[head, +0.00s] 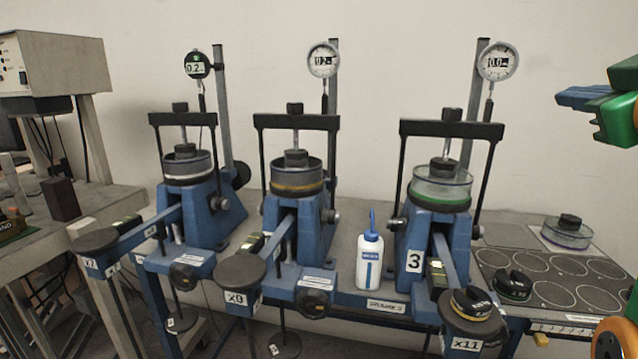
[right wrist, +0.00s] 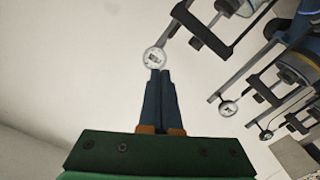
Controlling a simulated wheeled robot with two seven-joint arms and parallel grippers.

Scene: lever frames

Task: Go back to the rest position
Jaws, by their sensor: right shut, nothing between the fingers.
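My right gripper (head: 580,98) is at the upper right edge of the head view, in front of the bare wall and apart from everything. In the right wrist view its two blue fingers (right wrist: 160,90) lie together, shut and empty. My left gripper is not in view. Three blue lever frames stand in a row: the left one (head: 196,212), the middle one (head: 292,230) and the right one (head: 415,245), which is marked 3. Each has a dial gauge above it; the right gauge (head: 498,61) is nearest my right gripper in the picture.
A white and blue bottle (head: 369,262) stands between the middle and right frames. Weights (head: 471,303) lie on the right frame's lever end. A grey box (head: 55,62) stands at the left.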

